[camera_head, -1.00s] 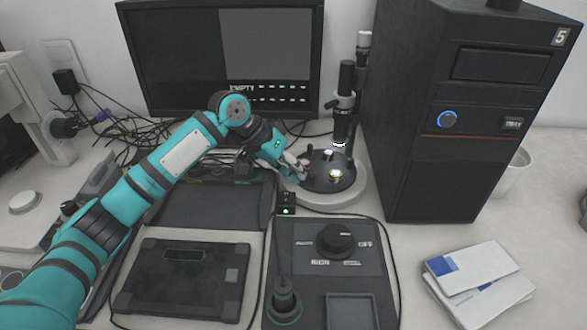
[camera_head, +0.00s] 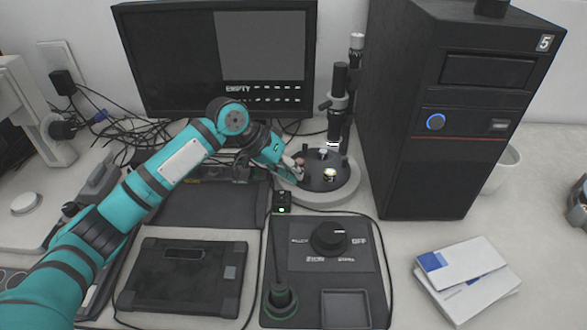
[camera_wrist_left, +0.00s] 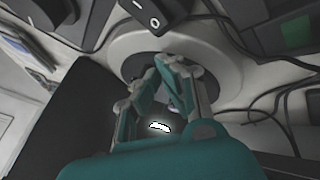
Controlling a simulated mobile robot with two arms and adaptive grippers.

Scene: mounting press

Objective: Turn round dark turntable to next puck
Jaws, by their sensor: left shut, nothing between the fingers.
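The round dark turntable (camera_head: 318,183) sits on a pale round base (camera_head: 347,192) in front of the monitor, left of the black tower. A bright, shiny puck (camera_head: 330,175) lies on its front part. A second small bright piece (camera_head: 323,153) shows further back on it. My left gripper (camera_head: 298,169) is shut and empty at the turntable's left edge; I cannot tell whether it touches the disc. In the left wrist view my left gripper's fingers (camera_wrist_left: 180,65) reach over the dark disc (camera_wrist_left: 139,65) and hide part of it. My right gripper is out of view.
A dark upright column (camera_head: 338,105) stands behind the turntable. The black tower (camera_head: 445,165) stands close on its right. A control panel with a knob (camera_head: 328,237) lies in front, with cables around. White boxes (camera_head: 463,265) lie at the right.

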